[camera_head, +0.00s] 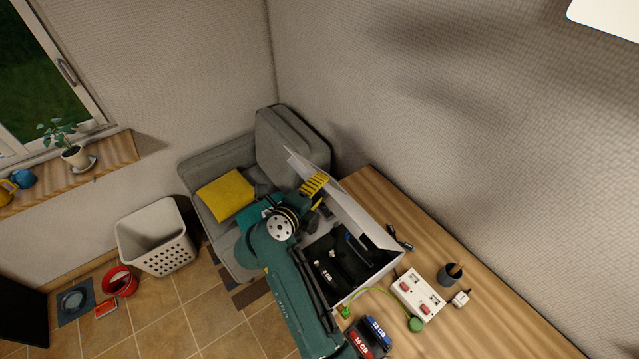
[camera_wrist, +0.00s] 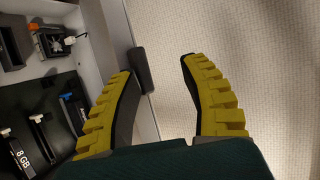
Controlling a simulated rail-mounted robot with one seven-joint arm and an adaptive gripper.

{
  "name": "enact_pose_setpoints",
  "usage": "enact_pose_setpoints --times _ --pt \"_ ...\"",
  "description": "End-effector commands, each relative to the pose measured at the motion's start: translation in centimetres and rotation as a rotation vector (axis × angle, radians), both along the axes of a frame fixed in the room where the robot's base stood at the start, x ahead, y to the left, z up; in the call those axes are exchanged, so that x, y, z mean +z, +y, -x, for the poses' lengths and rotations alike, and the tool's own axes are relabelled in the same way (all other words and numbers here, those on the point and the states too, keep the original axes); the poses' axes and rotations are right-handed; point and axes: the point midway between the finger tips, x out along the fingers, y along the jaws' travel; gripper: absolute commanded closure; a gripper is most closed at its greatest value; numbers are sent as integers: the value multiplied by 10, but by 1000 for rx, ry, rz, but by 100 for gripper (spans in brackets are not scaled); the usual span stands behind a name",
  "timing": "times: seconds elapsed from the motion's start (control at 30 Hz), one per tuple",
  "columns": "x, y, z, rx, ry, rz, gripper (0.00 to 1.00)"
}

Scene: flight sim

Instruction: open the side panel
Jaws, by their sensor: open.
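A white computer case (camera_head: 376,276) sits on the wooden table with its dark interior showing. Its light side panel (camera_head: 352,208) stands raised and tilted along the case's far side. In the wrist view, a dark handle-like piece (camera_wrist: 142,70) sits at the pale panel's edge. My gripper (camera_head: 316,184) is at the panel's upper left part. In the wrist view, my gripper (camera_wrist: 156,68) has its yellow fingers apart, with the dark piece near the left finger and between the two. Nothing is clearly gripped. Contact cannot be told.
Memory modules (camera_head: 368,336), a white socket box (camera_head: 418,294) and a dark cup (camera_head: 450,273) are on the table (camera_head: 510,318). A grey armchair (camera_head: 292,135) with a yellow cushion (camera_head: 226,194) stands behind. The wall is close beyond the panel. The table's right part is clear.

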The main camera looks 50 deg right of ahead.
Motion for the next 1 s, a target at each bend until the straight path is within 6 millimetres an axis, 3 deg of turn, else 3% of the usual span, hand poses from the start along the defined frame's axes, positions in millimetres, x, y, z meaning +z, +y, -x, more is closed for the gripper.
enact_pose_setpoints --times 1.0 --pt "53 46 17 1 1 0 56"
